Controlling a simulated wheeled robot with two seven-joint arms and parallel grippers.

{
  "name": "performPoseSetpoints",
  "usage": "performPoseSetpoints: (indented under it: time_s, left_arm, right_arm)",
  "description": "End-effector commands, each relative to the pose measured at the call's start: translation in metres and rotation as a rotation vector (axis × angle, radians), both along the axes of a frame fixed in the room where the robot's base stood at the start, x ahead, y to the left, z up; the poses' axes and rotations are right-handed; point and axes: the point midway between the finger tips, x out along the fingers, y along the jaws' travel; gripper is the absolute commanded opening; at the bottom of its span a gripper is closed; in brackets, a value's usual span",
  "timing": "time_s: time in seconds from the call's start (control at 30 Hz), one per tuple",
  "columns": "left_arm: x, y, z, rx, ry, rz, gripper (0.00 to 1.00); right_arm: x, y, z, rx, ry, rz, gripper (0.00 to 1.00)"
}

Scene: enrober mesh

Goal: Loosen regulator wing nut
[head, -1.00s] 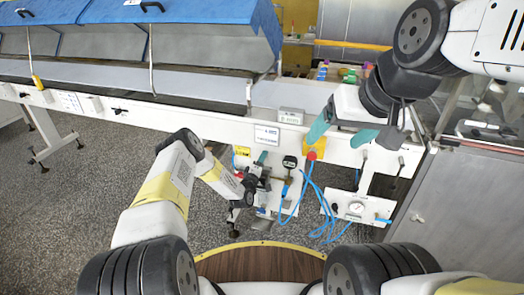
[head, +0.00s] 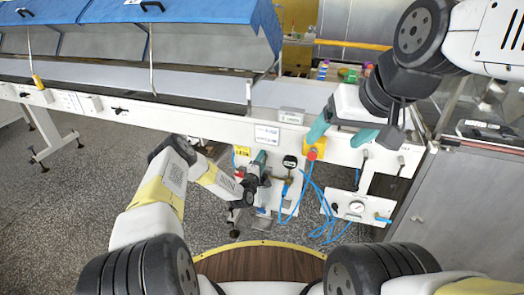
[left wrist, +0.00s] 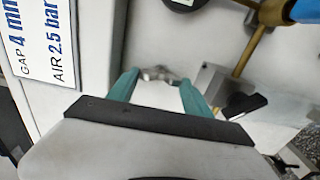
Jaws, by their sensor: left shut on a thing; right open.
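The wing nut (left wrist: 160,74) is a small silvery piece in the left wrist view, between the teal fingertips of my left gripper (left wrist: 160,82). The left gripper is shut on it, with one finger on each side. In the head view my left gripper (head: 261,158) is at the regulator panel under the conveyor, and the nut is too small to make out there. My right gripper (head: 341,134) is open and empty, in front of the conveyor's side rail.
A label (left wrist: 52,42) reads gap 4 mm and air 2.5 bar. A brass pipe (left wrist: 252,45) and a metal block (left wrist: 225,88) are close to the right finger. A red-and-yellow button (head: 312,154) is below the right gripper.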

Motion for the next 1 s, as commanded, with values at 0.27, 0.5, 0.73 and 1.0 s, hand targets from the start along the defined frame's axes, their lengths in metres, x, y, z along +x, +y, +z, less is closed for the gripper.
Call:
performPoseSetpoints:
  time_s: [0.27, 0.5, 0.73, 1.0]
  left_arm:
    - [-0.001, -0.001, -0.002, -0.001, 0.003, -0.002, 0.8]
    - [-0.001, 0.0, -0.001, 0.0, 0.002, -0.001, 0.8]
    - [-0.028, 0.009, -0.001, -0.001, 0.006, 0.0, 0.8]
    - [-0.067, 0.021, -0.002, 0.0, 0.004, -0.001, 0.8]
  right_arm:
    - [0.0, 0.0, 0.0, 0.0, 0.0, 0.0, 0.76]
    - [0.0, 0.0, 0.0, 0.0, 0.0, 0.0, 0.76]
    - [0.0, 0.0, 0.0, 0.0, 0.0, 0.0, 0.76]
    - [0.0, 0.0, 0.0, 0.0, 0.0, 0.0, 0.76]
